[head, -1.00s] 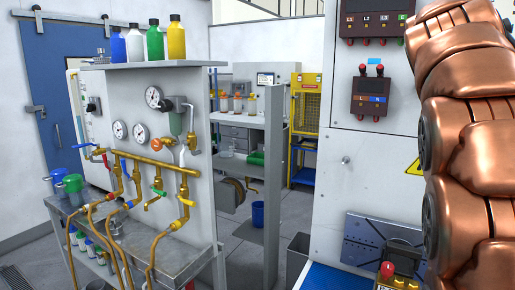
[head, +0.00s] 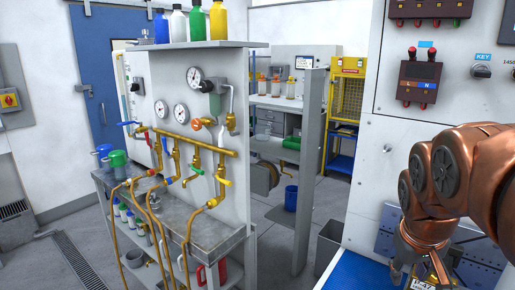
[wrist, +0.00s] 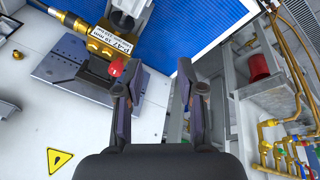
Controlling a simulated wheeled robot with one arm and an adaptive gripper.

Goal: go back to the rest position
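My copper-coloured arm comes in from the right edge of the head view and bends down over the blue work surface. In the wrist view my gripper (wrist: 158,75) is open, with a clear gap between its two dark fingers and nothing held. A brass fitting (wrist: 101,41) with a white label and a red knob (wrist: 116,68) lies beyond the left finger, over a grey slotted plate (wrist: 70,82). I cannot tell whether the finger touches the knob. In the head view my arm partly hides the plate (head: 470,246) and the fitting.
A blue mat (head: 362,272) lies left of the plate, below a white panel (head: 375,190). A pipe stand (head: 225,115) with gauges, brass pipes and bottles on top stands left. A grey post (head: 308,170) and a bin (head: 329,247) stand between. Floor (head: 270,258) shows there.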

